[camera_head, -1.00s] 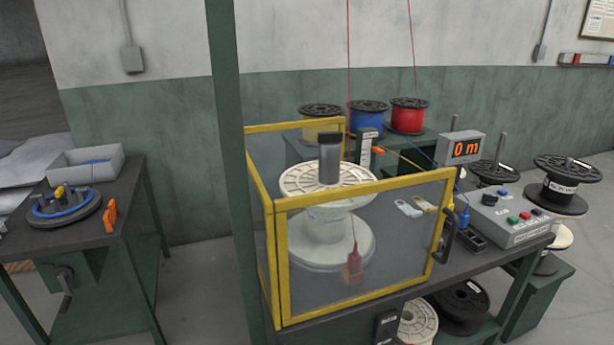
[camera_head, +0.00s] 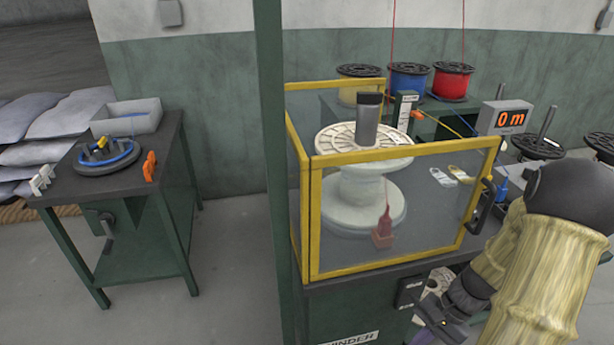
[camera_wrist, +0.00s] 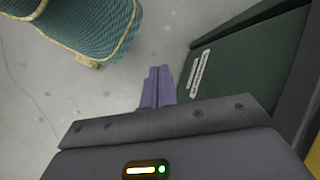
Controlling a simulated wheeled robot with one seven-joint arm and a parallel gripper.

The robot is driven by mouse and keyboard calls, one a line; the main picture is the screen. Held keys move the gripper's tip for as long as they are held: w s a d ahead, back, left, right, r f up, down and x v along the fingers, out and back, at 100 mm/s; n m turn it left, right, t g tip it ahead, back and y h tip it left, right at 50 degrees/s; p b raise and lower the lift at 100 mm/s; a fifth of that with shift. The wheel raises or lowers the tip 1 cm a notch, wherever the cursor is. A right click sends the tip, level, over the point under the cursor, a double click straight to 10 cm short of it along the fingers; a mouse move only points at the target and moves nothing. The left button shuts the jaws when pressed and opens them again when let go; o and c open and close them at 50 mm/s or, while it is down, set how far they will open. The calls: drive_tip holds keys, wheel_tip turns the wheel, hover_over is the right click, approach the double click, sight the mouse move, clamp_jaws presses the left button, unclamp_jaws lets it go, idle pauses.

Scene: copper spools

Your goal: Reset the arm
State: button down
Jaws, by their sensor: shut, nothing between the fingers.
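My gripper shows in the wrist view (camera_wrist: 157,88) with its two purple-grey fingers together and nothing between them. It points down past the side of a dark green bench, over grey floor. In the head view my arm, in a tan sleeve with a dark joint, comes in at the lower right. My gripper (camera_head: 436,322) is low in front of the winder bench there, and its fingertips are hard to make out.
The yellow-framed clear guard (camera_head: 400,205) encloses a cream spool (camera_head: 365,195) on the winder bench. A meter display (camera_head: 505,117) reads 0 m. A side table (camera_head: 75,182) stands left, with a blue coil (camera_head: 105,158) and a grey bin (camera_head: 127,117). Open floor lies between.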

drive_tip(key=a+r+n+t+h, duration=0.4)
drive_tip(key=a+r+n+h, duration=0.2)
drive_tip(key=a+r+n, duration=0.45)
wheel_tip(320, 180, up, 26)
drive_tip(key=m+p, duration=0.1)
drive_tip(key=p, duration=2.3)
drive_tip(key=shift+a, duration=0.1)
